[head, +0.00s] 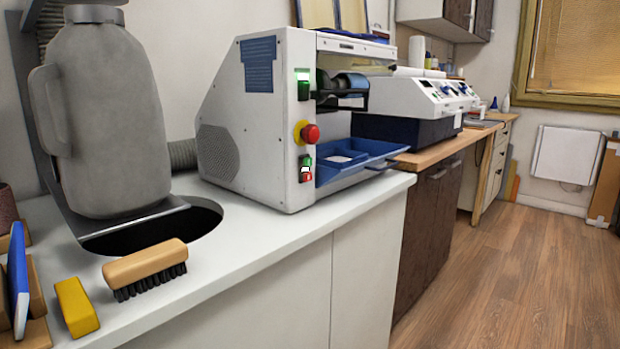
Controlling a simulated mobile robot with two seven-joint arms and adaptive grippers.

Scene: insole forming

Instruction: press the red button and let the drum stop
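A white machine (265,155) stands on the white counter. Its front panel carries a red mushroom-shaped button (310,133) on a yellow collar. Below it is a small switch with a green part (304,160) and a small red button (307,177). A lit green switch (303,88) sits higher on the panel. A dark drum with a blue-grey surface (350,83) shows inside the machine's upper opening. I cannot tell from one frame whether it turns. Neither of my grippers is in view.
A blue tray (385,151) juts from the machine's front. A grey vessel-like unit (105,120) stands over a round dark hole (150,232) at left. The floor (500,270) at right is clear.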

